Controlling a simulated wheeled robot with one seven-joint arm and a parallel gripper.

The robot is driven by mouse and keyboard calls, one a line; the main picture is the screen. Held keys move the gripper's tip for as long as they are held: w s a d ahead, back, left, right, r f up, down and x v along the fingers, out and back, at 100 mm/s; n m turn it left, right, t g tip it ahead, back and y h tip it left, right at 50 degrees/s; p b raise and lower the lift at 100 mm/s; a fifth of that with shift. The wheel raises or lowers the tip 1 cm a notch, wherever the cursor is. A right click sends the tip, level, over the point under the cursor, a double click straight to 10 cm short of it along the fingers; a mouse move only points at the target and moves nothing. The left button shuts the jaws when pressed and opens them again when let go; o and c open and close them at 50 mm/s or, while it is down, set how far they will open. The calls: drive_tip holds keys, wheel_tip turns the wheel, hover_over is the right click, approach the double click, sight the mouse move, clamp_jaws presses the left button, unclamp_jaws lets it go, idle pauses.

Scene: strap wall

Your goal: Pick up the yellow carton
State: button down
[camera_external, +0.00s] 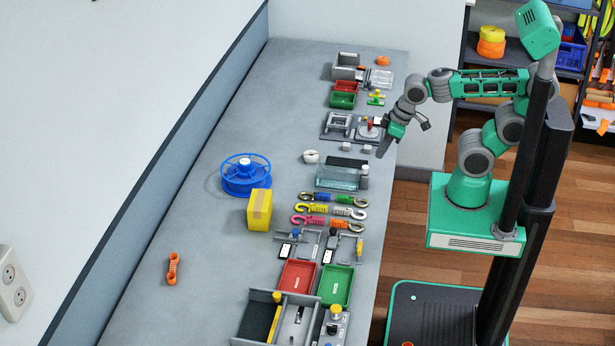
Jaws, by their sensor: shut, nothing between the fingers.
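The yellow carton (260,211) stands upright on the grey bench in the external view, with a tan strip across its top. It sits just in front of a blue reel and is fully visible. My gripper (381,153) is at the right edge of the bench, pointing down, far to the right of and behind the carton. Its fingers are shut and empty. It does not touch the carton.
A blue reel (246,175) stands close behind the carton. Several coloured hooks (330,210) and a clear box (338,177) lie to its right. Red (298,277) and green (336,286) trays are nearer. An orange piece (173,268) lies front left. The bench left of the carton is clear.

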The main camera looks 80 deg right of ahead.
drive_tip(key=c, duration=2.2)
unclamp_jaws()
unclamp_jaws()
drive_tip(key=w+a+r+m+y, duration=0.1)
drive_tip(key=w+a+m+y, duration=0.3)
drive_tip(key=w, duration=0.8)
drive_tip(key=w+a+r+m+y, duration=0.1)
drive_tip(key=w+a+m, duration=0.3)
drive_tip(key=w, duration=0.7)
drive_tip(key=m+y, duration=0.4)
drive_tip(key=m, duration=0.3)
approach(260, 197)
wheel_tip(260, 197, up, 4)
wheel_tip(260, 197, down, 7)
drive_tip(key=m+y, duration=0.4)
drive_tip(key=m, duration=0.2)
drive_tip(key=x, duration=0.2)
drive_tip(key=p+x, duration=0.1)
drive_tip(key=x, duration=0.4)
drive_tip(key=shift+w+d+f, duration=0.1)
drive_tip(key=shift+w+f, duration=0.15)
drive_tip(key=shift+w, duration=0.15)
